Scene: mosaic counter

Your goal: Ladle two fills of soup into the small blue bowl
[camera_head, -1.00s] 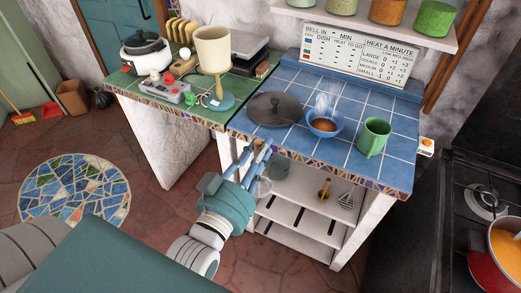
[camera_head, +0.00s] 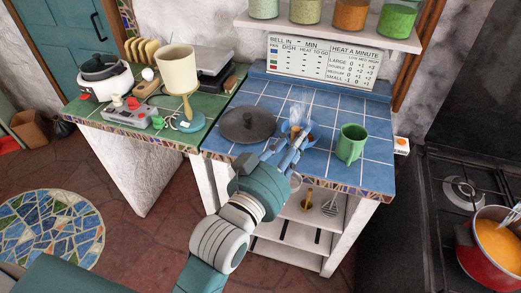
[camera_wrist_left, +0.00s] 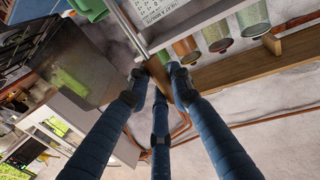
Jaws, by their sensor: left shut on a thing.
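The small blue bowl (camera_head: 312,130) stands steaming on the blue tiled counter, partly hidden by my left gripper. My left gripper (camera_head: 293,138) overlaps the bowl in the head view; I cannot tell its exact height above it. In the left wrist view its fingers (camera_wrist_left: 160,72) are shut on a brown wooden handle (camera_wrist_left: 159,82) with a metal shaft (camera_wrist_left: 130,25). A red pot (camera_head: 478,258) of orange soup (camera_head: 500,241) sits on the stove at the right. A whitish implement rests in it.
A jar shelf (camera_head: 330,34) overhangs the counter's back. The lamp (camera_head: 177,65) stands on the green counter. Utensils hang below the counter's front edge.

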